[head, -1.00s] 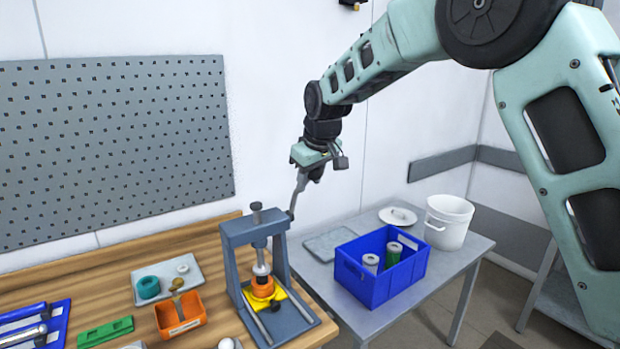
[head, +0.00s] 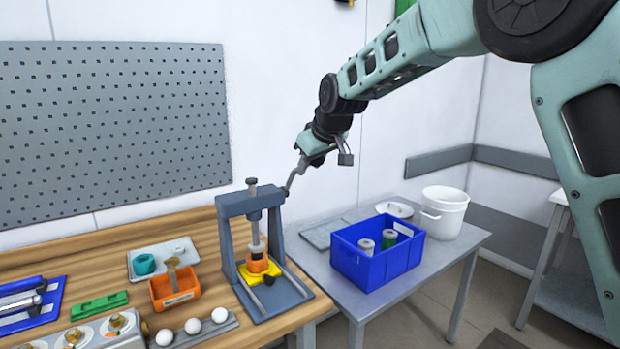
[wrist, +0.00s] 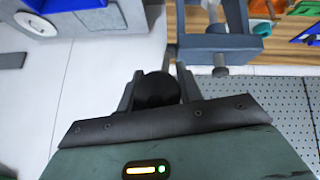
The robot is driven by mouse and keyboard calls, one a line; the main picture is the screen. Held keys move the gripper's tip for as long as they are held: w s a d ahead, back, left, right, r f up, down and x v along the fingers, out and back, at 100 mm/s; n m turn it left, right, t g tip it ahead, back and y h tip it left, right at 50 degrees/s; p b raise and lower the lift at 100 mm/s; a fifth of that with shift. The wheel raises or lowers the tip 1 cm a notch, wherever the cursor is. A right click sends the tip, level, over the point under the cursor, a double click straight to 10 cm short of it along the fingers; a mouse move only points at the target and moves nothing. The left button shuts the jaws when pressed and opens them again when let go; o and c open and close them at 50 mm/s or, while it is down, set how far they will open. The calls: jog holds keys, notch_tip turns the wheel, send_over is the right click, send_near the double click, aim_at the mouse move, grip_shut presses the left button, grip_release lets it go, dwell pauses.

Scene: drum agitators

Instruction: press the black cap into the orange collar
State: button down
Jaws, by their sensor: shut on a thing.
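The grey press (head: 228,240) stands at the right end of the wooden bench. Under its ram (head: 257,250) the orange collar (head: 258,267) sits on a yellow plate (head: 250,277). The ram hides the collar's top. I cannot make out the black cap there. A small dark round piece (head: 269,281) is at the plate's front. The press lever (head: 290,181) rises from the frame's right side to my gripper (head: 300,163). In the wrist view my gripper (wrist: 157,88) is shut on a round black knob (wrist: 156,91), apparently the lever's end.
A blue crate (head: 365,268) with two cylinders and a white bucket (head: 445,215) stand on the grey side table. An orange bin (head: 175,292), a tray, a green block and several white balls lie left of the press. The pegboard wall is behind.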

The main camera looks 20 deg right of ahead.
jog(key=s+f+t+y+b, duration=0.1)
jog(key=f+b, duration=0.4)
jog(key=b, duration=1.1)
jog(key=s+d+f+t+y+b, duration=0.1)
jog(key=s+f+t+b, duration=0.2)
jog(key=b, duration=1.4)
notch_tip(320, 180, down, 3)
jog(key=shift+s+d+r+t, duration=0.1)
jog(key=shift+s+d+t, duration=0.1)
jog(key=shift+t, duration=1)
jog(key=c, duration=1)
grip_release()
